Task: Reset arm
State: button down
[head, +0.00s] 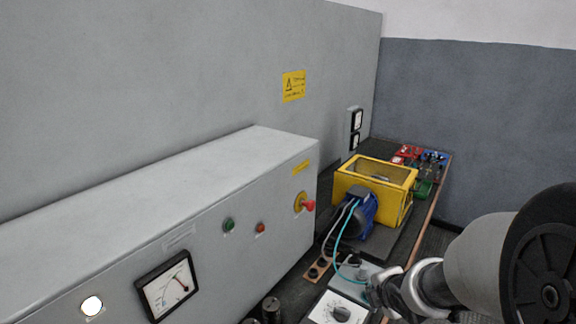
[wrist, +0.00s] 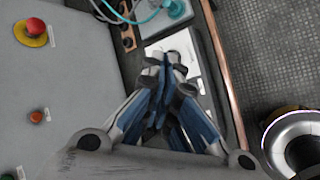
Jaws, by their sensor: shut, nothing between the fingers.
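My gripper (wrist: 165,62) is shut and empty in the wrist view. Its fingers meet above a white-topped panel (wrist: 183,44) on the bench. In the head view my arm enters from the lower right, and my gripper (head: 376,290) is low, beside the white panel with a dark knob (head: 341,313). The fingertips are small there, and I cannot tell whether they touch anything.
A grey cabinet (head: 275,165) with a gauge (head: 167,285), buttons and a red switch (head: 308,205) stands left. A blue motor (head: 359,217) with cables and a yellow guard (head: 403,176) sit behind. Copper edging (wrist: 222,75) borders the bench; floor (wrist: 275,50) lies right.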

jog(key=s+r+m+g+h, duration=0.1)
jog(key=s+r+m+h, duration=0.1)
jog(key=s+r+m, duration=0.75)
jog(key=s+a+r+m+g+y, duration=0.1)
jog(key=s+a+m, duration=0.2)
jog(key=s+m, duration=0.3)
jog(key=s+a+r+m+g+y, duration=0.1)
jog(key=s+a+m, duration=0.3)
jog(key=s, duration=0.6)
jog(key=shift+r+m+y, duration=0.2)
jog(key=shift+m+y, duration=0.1)
jog(key=shift+m, duration=0.55)
jog(key=shift+a, duration=0.1)
